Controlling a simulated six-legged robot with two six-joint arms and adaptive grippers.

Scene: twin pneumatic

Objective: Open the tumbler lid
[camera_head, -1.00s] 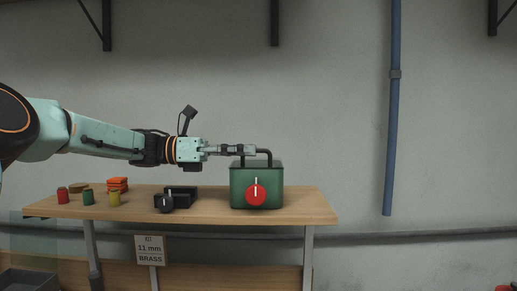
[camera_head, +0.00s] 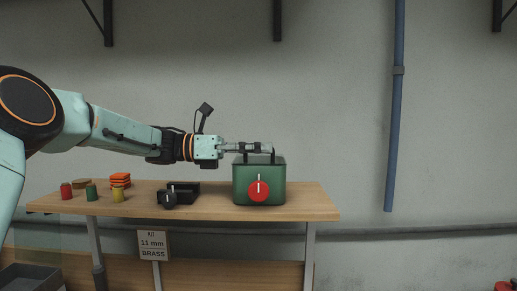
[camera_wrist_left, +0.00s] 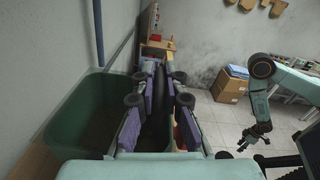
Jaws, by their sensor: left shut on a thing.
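The tumbler is a green box (camera_head: 245,188) with a red round knob (camera_head: 259,190) and white pointer on its front, standing at the right of the bench. A black handle (camera_head: 273,158) rises from its top, mostly hidden by my left gripper (camera_head: 262,148). That gripper is shut on the handle, level over the box top. In the left wrist view the fingers (camera_wrist_left: 158,112) lie along the dark handle, with the green box rim (camera_wrist_left: 62,105) beside them. I cannot tell whether the lid has lifted. My right gripper (camera_wrist_left: 253,138) hangs apart at the right there, its fingers spread.
On the wooden bench (camera_head: 222,207) stand a black block with a dark knob (camera_head: 168,198), small red, green and yellow cylinders (camera_head: 91,192) and an orange stack (camera_head: 120,180). A sign (camera_head: 153,245) hangs in front. A blue pipe (camera_head: 396,130) runs down the wall.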

